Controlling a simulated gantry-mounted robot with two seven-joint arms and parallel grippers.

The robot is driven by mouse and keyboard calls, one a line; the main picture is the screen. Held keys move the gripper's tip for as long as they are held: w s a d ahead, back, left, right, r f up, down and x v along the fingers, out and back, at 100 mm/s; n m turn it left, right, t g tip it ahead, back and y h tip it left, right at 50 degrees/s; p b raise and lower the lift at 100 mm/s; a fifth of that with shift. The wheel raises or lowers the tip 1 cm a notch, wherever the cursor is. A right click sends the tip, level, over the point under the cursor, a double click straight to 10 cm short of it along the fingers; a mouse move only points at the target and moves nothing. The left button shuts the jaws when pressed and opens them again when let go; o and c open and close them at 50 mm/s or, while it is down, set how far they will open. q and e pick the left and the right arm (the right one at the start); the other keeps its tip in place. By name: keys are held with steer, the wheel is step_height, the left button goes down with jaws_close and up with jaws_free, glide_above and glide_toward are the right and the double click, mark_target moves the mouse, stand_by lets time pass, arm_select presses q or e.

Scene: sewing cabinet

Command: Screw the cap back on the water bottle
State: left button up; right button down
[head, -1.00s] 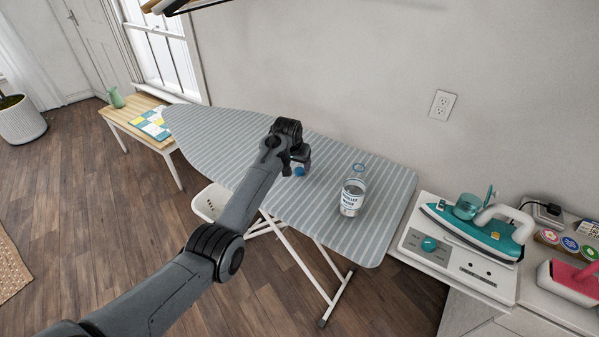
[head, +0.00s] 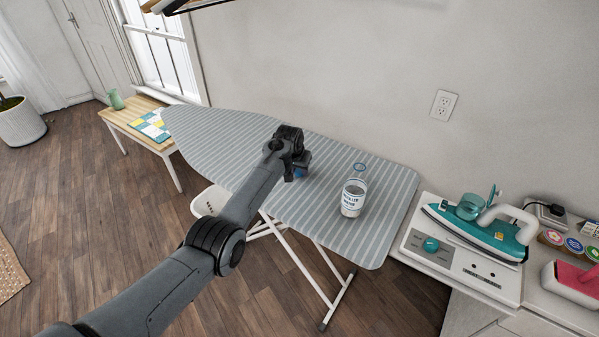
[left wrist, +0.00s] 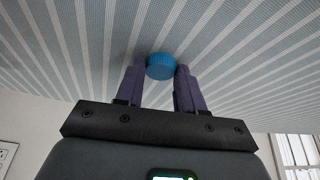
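The clear water bottle (head: 354,190) stands upright on the striped ironing board, with an open neck and a white label. My left gripper (head: 299,170) is low over the board, to the left of the bottle. In the left wrist view, the blue cap (left wrist: 160,66) sits between the two purple fingertips of my left gripper (left wrist: 160,72), and both appear to touch its sides. In the head view the cap is mostly hidden by the gripper. I cannot tell whether the cap still touches the board. My right gripper is not in view.
The ironing board (head: 385,225) is clear around the bottle. A teal iron (head: 485,225) rests on a white machine (head: 440,255) at the right. A pink-topped item (head: 577,280) stands beyond it. A wooden bench (head: 125,118) stands at the left.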

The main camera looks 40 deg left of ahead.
mark_target(301, 173)
arm_select(q)
steer(key=c, duration=0.5)
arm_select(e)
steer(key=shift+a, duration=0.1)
arm_select(q)
steer(key=shift+r, duration=0.55)
steer(key=r, duration=0.2)
steer(key=d+r+p, duration=0.1)
steer(key=shift+r, duration=0.35)
steer(key=d+r, duration=0.2)
steer(key=d, duration=0.1)
steer(key=d+r+p, duration=0.1)
steer(key=d+r, duration=0.1)
steer(key=d, duration=0.2)
steer(key=w+d+r, duration=0.1)
steer(key=d+r, duration=0.1)
steer(key=d, duration=0.1)
steer(key=shift+d+r+p, duration=0.15)
steer(key=shift+d+p, duration=0.2)
steer(key=shift+p, duration=0.05)
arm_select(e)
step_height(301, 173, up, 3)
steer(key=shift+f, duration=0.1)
arm_select(q)
steer(key=shift+s, duration=0.1)
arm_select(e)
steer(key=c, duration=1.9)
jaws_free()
